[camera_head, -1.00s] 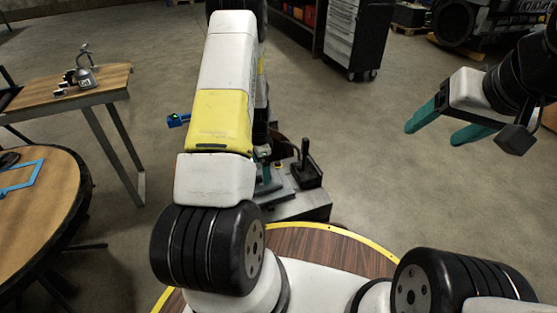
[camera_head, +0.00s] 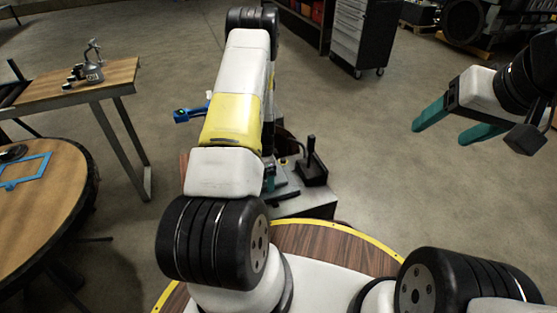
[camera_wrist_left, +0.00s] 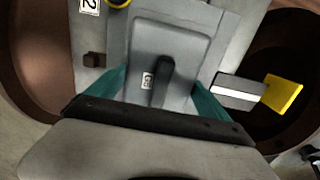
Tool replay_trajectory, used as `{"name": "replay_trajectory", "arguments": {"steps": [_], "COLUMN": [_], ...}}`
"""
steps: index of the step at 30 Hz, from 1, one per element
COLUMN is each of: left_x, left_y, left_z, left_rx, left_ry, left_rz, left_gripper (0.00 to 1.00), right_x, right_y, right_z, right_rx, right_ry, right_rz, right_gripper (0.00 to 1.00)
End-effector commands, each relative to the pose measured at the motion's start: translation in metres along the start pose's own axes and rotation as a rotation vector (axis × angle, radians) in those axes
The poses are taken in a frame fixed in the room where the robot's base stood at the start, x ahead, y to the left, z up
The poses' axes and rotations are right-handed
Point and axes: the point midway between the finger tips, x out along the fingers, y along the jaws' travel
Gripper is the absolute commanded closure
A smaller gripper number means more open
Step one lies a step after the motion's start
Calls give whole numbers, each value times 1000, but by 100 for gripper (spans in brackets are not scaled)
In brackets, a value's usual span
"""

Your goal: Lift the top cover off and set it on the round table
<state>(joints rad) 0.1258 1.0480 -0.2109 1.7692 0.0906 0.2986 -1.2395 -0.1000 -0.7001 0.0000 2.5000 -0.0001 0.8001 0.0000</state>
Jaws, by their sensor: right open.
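In the left wrist view, the grey cover (camera_wrist_left: 190,40) has a raised panel with a small label and an upright black handle (camera_wrist_left: 163,70). My left gripper (camera_wrist_left: 158,80) is over it with teal fingers apart, one on each side of the handle, with gaps to it. In the head view my left arm hides most of the cover and that gripper. My right gripper (camera_head: 455,125) is open and empty at the right, over bare floor. The round table (camera_head: 60,215) is at the left with a blue outline frame (camera_head: 24,171) on its wooden top.
A grey machine part (camera_head: 305,205) with a black upright (camera_head: 311,160) shows beside my left arm. A yellow-ended piece (camera_wrist_left: 282,94) lies right of the cover. A wooden bench (camera_head: 115,75) holds an oil can (camera_head: 94,70). A drawer cabinet (camera_head: 360,35) stands at the back.

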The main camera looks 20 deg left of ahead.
Motion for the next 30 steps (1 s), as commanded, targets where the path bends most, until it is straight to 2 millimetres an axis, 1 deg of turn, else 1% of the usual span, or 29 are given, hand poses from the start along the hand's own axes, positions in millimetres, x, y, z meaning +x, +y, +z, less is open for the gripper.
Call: {"name": "replay_trajectory", "arguments": {"steps": [1, 3, 10, 14, 19, 23, 24, 30], "left_x": [0, 0, -1, -5, -19, -35, -39, -40], "left_y": [0, 0, -1, -1, -1, -1, 0, 27], "left_z": [0, 0, 0, -1, -1, -1, 0, 28], "left_rx": [0, 0, 0, 0, 0, 1, 0, -2], "left_ry": [0, 0, 1, 1, 2, 3, 2, 0], "left_rz": [0, 0, -2, -2, -4, -4, -3, 1], "left_gripper": [53, 66, 66, 66, 66, 66, 66, 66], "right_x": [0, 0, 0, 0, 0, 0, 0, 0], "right_y": [0, 0, 0, 0, 0, 0, 0, 0], "right_z": [0, 0, 0, 0, 0, 0, 0, 0], "right_rx": [0, 0, 0, 0, 0, 0, 0, 0], "right_ry": [0, 0, 0, 0, 0, 0, 0, 0], "right_rz": [0, 0, 0, 0, 0, 0, 0, 0], "right_gripper": [31, 31, 31, 31, 31, 31, 31, 31]}}
